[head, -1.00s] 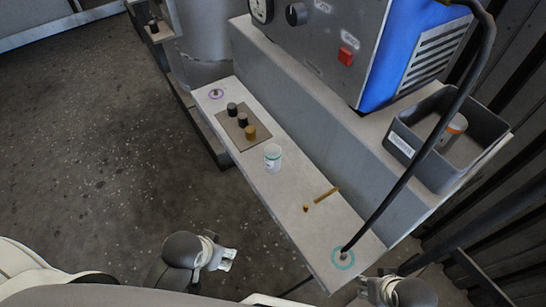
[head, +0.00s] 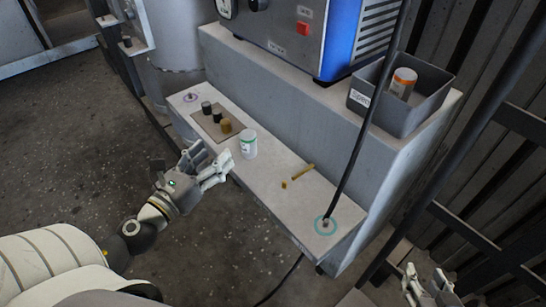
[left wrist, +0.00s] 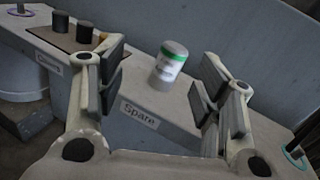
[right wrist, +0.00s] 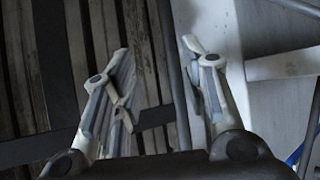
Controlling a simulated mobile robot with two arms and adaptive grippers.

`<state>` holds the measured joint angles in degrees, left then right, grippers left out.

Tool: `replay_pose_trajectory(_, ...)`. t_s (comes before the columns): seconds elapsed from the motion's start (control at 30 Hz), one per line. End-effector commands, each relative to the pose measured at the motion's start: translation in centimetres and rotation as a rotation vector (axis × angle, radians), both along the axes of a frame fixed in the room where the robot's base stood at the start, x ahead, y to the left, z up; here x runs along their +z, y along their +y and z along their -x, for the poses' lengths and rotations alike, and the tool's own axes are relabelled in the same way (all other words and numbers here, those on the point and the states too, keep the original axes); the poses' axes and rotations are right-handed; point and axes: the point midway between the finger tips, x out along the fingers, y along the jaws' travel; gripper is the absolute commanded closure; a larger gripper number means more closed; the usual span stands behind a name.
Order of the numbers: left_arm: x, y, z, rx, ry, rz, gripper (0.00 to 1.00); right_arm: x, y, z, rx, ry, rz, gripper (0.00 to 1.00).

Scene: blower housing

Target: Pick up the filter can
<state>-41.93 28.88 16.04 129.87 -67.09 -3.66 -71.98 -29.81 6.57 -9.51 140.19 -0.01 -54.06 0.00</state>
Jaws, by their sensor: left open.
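A white can with a green band (head: 249,144) stands upright on the light ledge (head: 275,205). In the left wrist view the can (left wrist: 168,66) shows beyond and between the spread fingers, above a "Spare" label. My left gripper (head: 213,163) is open and empty, just left of the can and apart from it. Its fingers also show in the left wrist view (left wrist: 163,88). A second can, with an orange band (head: 403,82), leans in the grey bin (head: 400,118). My right gripper (head: 426,287) is open and empty at the lower right, away from the ledge.
Dark and brass knobs (head: 217,117) stand on a brown plate left of the can. A brass rod (head: 299,175) lies to its right. A black cable (head: 364,125) runs down to a teal ring (head: 325,226). A blue-grey machine (head: 310,35) stands behind on a step.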

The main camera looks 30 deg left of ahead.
Motion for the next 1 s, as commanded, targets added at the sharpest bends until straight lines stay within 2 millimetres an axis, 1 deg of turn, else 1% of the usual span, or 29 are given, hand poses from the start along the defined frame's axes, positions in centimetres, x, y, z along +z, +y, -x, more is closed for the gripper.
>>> replay_pose_trajectory(0.03,-0.1,-0.4,0.1,-0.031,-0.001,-0.071,0.39,0.2,0.1,-0.2,0.001,-0.018,-0.004,0.6)
replay_pose_trajectory(0.1,-0.1,-0.8,0.1,-0.059,-0.003,-0.134,0.39,0.6,0.1,-0.3,0.002,-0.028,-0.007,0.6)
replay_pose_trajectory(0.2,0.0,-1.0,-0.2,-0.073,-0.006,-0.165,0.39,0.5,0.0,0.0,0.0,-0.01,-0.002,0.6)
replay_pose_trajectory(0.37,0.2,-1.2,-1.5,-0.073,-0.008,-0.162,0.39,-0.9,-0.6,1.6,-0.007,0.098,0.023,0.6)
replay_pose_trajectory(0.53,0.2,-1.4,-3.1,-0.071,-0.006,-0.161,0.39,-2.6,-1.5,4.0,-0.018,0.235,0.052,0.6)
replay_pose_trajectory(0.7,0.1,-1.6,-4.8,-0.07,-0.007,-0.158,0.39,-3.8,-2.2,6.0,-0.026,0.342,0.075,0.6)
replay_pose_trajectory(0.83,0.0,-1.7,-5.3,-0.07,-0.005,-0.159,0.39,-4.2,-2.5,6.8,-0.029,0.384,0.084,0.6)
replay_pose_trajectory(1.0,-0.1,-1.8,-6.0,-0.07,-0.006,-0.158,0.39,-4.4,-2.6,7.1,-0.03,0.4,0.088,0.6)
